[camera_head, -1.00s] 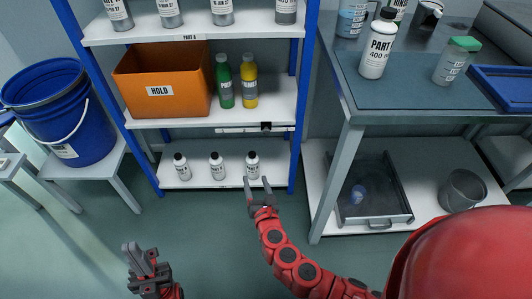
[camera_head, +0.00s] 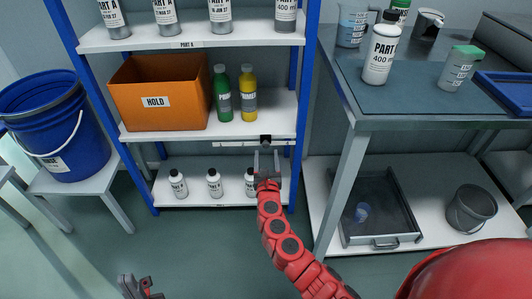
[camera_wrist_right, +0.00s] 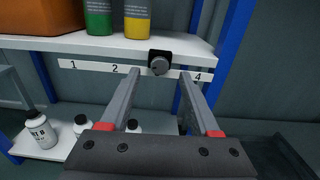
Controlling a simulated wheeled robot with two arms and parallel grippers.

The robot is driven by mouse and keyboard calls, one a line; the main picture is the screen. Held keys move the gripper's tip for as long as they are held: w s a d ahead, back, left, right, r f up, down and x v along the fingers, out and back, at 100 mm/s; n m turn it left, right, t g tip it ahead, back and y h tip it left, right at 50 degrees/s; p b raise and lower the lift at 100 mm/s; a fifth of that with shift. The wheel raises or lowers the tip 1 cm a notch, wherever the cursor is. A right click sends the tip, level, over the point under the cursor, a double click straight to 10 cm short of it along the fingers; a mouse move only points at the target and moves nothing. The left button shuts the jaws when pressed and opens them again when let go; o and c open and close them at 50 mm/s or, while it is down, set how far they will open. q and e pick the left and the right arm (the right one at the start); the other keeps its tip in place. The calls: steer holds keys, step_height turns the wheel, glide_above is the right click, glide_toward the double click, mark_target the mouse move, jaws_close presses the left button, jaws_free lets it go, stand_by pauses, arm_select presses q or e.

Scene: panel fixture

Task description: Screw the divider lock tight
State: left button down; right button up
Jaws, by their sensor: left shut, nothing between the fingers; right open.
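The divider lock is a round dark grey knob on a black block (camera_head: 265,139), mounted on a white strip under the middle shelf's front edge. In the right wrist view the knob (camera_wrist_right: 160,66) sits between the marks 2 and 4, just beyond my fingertips. My right gripper (camera_head: 266,153) is open, with its fingers pointing at the knob from the front and below. In the right wrist view its fingers (camera_wrist_right: 160,82) stand either side of the knob's line, apparently short of it. My left gripper (camera_head: 136,284) is shut and empty, low at the left, partly cut off.
An orange HOLD bin (camera_head: 158,93), a green bottle (camera_head: 222,94) and a yellow bottle (camera_head: 248,92) stand on the shelf above the lock. Small white bottles (camera_head: 214,183) stand on the bottom shelf. A workbench leg (camera_head: 343,190) is to the right.

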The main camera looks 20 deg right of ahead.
mark_target(266, 146)
steer(key=x, duration=0.3)
steer(key=shift+f+b, duration=0.1)
steer(key=shift+b, duration=0.3)
steer(key=shift+w+d, duration=0.1)
steer(key=shift+w, duration=0.25)
steer(key=shift+c, duration=0.3)
jaws_close()
